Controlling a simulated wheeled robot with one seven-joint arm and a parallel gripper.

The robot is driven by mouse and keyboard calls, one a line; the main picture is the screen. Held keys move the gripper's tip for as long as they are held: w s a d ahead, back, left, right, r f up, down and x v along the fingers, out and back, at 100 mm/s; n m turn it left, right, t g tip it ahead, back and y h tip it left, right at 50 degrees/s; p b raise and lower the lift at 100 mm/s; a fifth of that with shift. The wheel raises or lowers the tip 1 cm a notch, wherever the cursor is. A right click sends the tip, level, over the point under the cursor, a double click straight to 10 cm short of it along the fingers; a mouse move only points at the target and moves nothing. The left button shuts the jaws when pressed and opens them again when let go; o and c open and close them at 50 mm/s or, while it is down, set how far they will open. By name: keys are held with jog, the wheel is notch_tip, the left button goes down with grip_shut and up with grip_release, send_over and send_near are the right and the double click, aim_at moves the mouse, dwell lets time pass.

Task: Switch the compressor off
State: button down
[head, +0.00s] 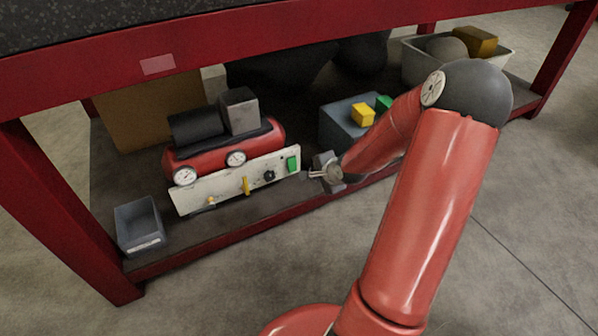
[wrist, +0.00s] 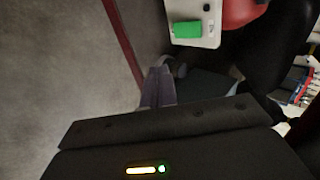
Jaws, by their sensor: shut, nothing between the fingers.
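The red compressor (head: 255,143) sits on the low shelf under the red bench, with a black motor and a grey box on top. In the wrist view the green switch (wrist: 187,29) is at the top, on the panel's corner. My gripper (head: 312,174) is shut and empty, just right of the panel's right end; its fingers (wrist: 158,88) show below the switch, apart from it.
A grey-blue box (head: 338,125) with yellow and green blocks stands right of the compressor. A small grey bin (head: 138,222) is at the shelf's left front. A white tub (head: 411,65) is at the back right. The red shelf edge (head: 235,237) runs along the front.

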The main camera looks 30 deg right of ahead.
aim_at(292, 165)
jog(key=w+r+b+x, duration=0.1)
jog(key=b+x, duration=0.3)
jog(key=x, duration=0.9)
jog(key=shift+w+r+b, duration=0.35)
jog(key=shift+w+b, duration=0.05)
jog(key=shift+w, duration=0.1)
